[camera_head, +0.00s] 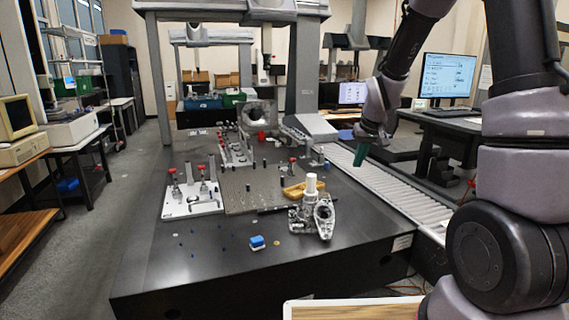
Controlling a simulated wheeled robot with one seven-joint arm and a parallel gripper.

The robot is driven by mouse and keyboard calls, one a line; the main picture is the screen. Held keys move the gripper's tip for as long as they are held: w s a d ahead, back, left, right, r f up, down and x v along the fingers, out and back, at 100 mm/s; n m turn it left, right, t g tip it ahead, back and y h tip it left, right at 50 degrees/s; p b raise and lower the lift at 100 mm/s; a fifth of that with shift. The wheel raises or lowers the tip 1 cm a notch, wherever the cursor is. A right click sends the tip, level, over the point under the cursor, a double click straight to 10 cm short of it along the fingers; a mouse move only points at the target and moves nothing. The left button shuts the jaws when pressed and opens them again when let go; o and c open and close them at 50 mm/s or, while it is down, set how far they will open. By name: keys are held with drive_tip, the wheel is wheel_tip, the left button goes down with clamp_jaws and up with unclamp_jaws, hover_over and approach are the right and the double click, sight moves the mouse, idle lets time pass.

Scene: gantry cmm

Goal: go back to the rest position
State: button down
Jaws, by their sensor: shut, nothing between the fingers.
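My gripper (361,153) hangs from my raised arm right of centre, above the roller conveyor (375,186) at the right side of the dark measuring table (205,268). Its green end points down. The fingers are shut with nothing seen between them. It is apart from everything on the table. A metal casting (324,216) with a white cylinder (311,186) beside it stands near the table's front.
The gantry column (302,70) rises behind. A desk with monitors (448,76) stands at the right. A wooden surface (345,310) is at the bottom. The table's front left is mostly clear.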

drive_tip(key=s+d+r+m+t, duration=0.1)
drive_tip(key=s+d+r+m, duration=0.15)
drive_tip(key=s+r, duration=1.2)
drive_tip(key=s+r+m+t+y, duration=0.1)
drive_tip(key=s+r+m, duration=0.1)
drive_tip(key=s+r, duration=0.4)
drive_tip(key=s, duration=0.5)
drive_tip(key=shift+s+a, duration=0.25)
drive_tip(key=shift+a, duration=0.1)
